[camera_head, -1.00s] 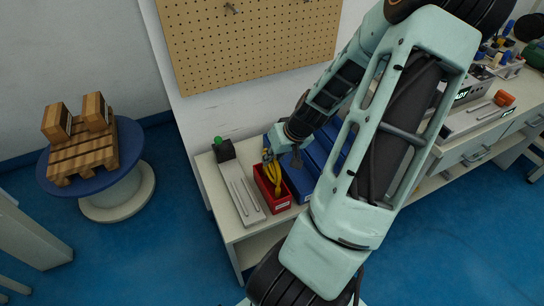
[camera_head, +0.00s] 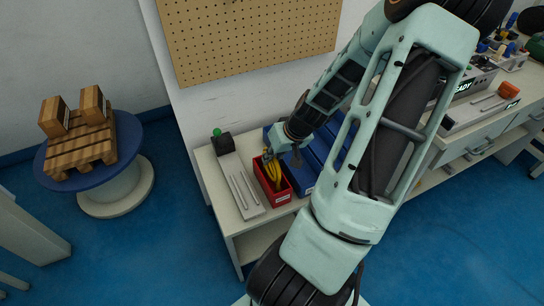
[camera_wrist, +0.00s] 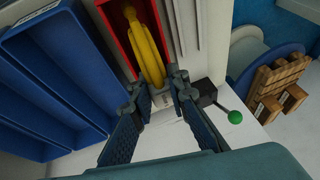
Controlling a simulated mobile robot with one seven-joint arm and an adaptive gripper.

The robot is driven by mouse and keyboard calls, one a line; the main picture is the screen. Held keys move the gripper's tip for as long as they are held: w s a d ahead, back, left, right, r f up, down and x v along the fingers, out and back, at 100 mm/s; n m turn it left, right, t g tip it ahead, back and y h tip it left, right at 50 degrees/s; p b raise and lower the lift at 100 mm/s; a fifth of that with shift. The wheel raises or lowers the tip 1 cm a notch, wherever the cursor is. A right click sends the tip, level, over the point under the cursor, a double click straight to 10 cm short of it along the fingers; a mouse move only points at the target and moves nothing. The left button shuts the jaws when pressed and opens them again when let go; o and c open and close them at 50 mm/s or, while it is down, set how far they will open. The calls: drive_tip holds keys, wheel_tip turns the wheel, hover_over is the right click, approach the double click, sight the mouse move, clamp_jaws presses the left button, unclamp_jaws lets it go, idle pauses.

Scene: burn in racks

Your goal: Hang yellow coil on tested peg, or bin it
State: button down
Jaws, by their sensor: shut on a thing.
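The yellow coil (camera_head: 271,174) hangs in long loops at the red bin (camera_head: 285,198) on the bench. In the wrist view the yellow coil (camera_wrist: 145,45) runs from inside the red bin (camera_wrist: 116,32) to between my fingers. My gripper (camera_wrist: 158,82) is shut on the coil's near end. In the head view my gripper (camera_head: 270,154) is at the bin's back end and is partly hidden by my arm. The pegboard (camera_head: 250,40) is on the wall behind; no peg label is readable.
Blue bins (camera_head: 303,178) stand right of the red bin. A grey slotted fixture (camera_head: 241,187) with a black box and green knob (camera_head: 217,132) stands left. A pallet with wooden blocks (camera_head: 82,145) sits on a round blue-topped stand. Instruments (camera_head: 480,105) line the right bench.

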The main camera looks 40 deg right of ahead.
drive_tip(key=shift+f, duration=0.3)
drive_tip(key=c, duration=1.8)
unclamp_jaws()
drive_tip(key=shift+r, duration=0.1)
drive_tip(key=v, duration=1.1)
drive_tip(key=shift+s+r, duration=0.2)
drive_tip(key=shift+r, duration=0.15)
